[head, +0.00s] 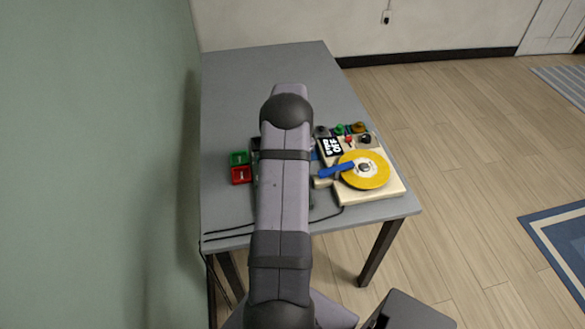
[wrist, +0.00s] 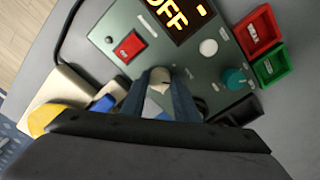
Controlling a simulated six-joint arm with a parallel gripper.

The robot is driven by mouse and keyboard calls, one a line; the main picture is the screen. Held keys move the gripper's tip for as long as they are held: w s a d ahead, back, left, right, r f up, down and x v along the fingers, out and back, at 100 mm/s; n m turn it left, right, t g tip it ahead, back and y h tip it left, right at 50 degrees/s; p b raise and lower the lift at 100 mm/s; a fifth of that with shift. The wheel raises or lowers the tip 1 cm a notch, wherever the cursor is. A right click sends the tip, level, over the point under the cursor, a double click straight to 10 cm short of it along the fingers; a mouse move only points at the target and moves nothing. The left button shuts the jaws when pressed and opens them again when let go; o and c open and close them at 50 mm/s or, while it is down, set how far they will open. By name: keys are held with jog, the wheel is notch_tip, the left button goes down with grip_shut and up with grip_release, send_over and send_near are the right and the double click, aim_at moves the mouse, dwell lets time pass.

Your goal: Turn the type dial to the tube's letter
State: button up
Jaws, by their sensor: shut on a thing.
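In the wrist view my gripper (wrist: 160,92) points down at a grey-green panel (wrist: 125,65). Its two fingers are shut on a small pale, round-topped knob (wrist: 160,76) near the panel's lower middle. It may be the type dial; I cannot read a letter or pointer mark on it. A black display (wrist: 180,15) on the panel reads OFF in part. A teal knob (wrist: 234,78) and a white round part (wrist: 208,47) sit to the right, and a red switch (wrist: 130,45) to the left. I cannot make out a tube. My arm hides the gripper in the head view.
A red tray (head: 241,175) and a green tray (head: 239,158) stand left of my arm. A cream board (head: 390,190) with a yellow disc (head: 376,178) and blue piece is at right, with several small knobs behind. The table's (head: 250,80) far part is clear. Black cables run along its front.

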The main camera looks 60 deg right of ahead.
jog(key=n, duration=0.5)
jog(key=shift+b, duration=0.35)
jog(key=shift+n, duration=2.5)
jog(key=o, duration=1.1)
jog(key=shift+c, duration=0.2)
jog(key=shift+r, duration=0.1)
jog(key=shift+r+b, duration=1.05)
jog(key=shift+r, duration=2.6)
